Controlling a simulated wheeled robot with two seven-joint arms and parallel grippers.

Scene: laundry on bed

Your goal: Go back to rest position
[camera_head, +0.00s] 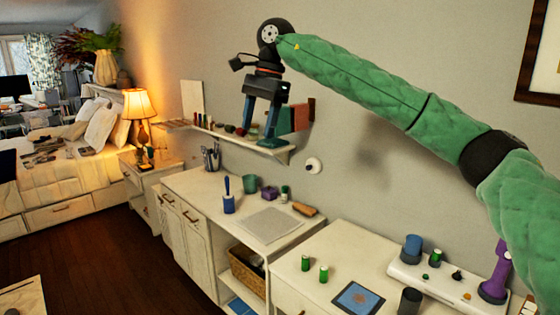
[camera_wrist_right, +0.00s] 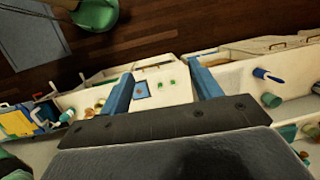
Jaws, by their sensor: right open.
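My right arm comes in from the right of the head view, in a green padded sleeve. It is raised in front of the wall. My right gripper (camera_head: 258,133) hangs downward in front of the wall shelf, with blue fingers apart and nothing between them. In the right wrist view the two blue fingers (camera_wrist_right: 163,95) also stand apart, with the low cabinet far below between them. I cannot tell from the pictures whether a finger touches the shelf. My left gripper is not in view.
The wall shelf (camera_head: 215,130) holds small items behind the gripper. Below stand a white cabinet (camera_head: 180,185) with cups and a grey mat (camera_head: 269,224), and a lower cabinet with green cans (camera_head: 305,263). A lit lamp (camera_head: 139,105) and bed (camera_head: 60,180) are at the left. Dark floor (camera_head: 100,260) is open.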

